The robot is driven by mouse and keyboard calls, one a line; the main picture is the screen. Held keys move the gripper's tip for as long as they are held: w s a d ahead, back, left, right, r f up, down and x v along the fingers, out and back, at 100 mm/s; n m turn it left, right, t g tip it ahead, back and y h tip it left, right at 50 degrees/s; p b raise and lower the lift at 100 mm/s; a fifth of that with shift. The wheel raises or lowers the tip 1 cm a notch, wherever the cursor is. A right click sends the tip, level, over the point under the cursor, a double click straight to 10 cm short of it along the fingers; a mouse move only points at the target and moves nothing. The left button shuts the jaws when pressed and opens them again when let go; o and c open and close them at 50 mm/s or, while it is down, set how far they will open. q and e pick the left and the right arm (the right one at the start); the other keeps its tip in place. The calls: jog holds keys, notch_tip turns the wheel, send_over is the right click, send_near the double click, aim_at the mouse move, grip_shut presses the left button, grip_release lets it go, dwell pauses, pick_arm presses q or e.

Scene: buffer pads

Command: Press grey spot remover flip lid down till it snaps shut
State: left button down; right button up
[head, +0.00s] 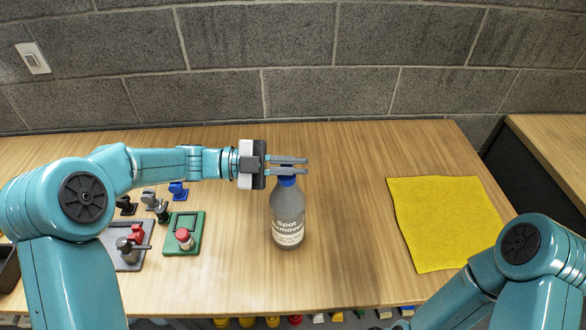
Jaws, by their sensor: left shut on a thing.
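The grey spot remover bottle (287,215) stands upright on the wooden table, near its middle, with its label facing me. Its blue top (287,181) shows just below my left gripper's fingers, and the state of the flip lid is hidden by them. My left gripper (290,166) reaches in level from the left and is shut on the top of the bottle. My right arm shows at the lower right, but its gripper is out of view.
A yellow cloth (440,222) lies flat on the right. The table between bottle and cloth is clear.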

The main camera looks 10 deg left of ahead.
pick_arm(q)
jog(key=shift+s+f+m+b, duration=0.1)
jog(key=shift+f+m+b, duration=0.3)
jog(key=shift+f+b, duration=0.15)
jog(key=shift+s+r+m+b, duration=0.1)
jog(key=shift+r+m+b, duration=0.05)
jog(key=shift+m+b, duration=0.3)
jog(key=shift+r, duration=0.1)
pick_arm(e)
notch_tip(320, 180, down, 3)
jog(key=shift+f, duration=0.15)
pick_arm(q)
jog(key=c, duration=1.3)
grip_release()
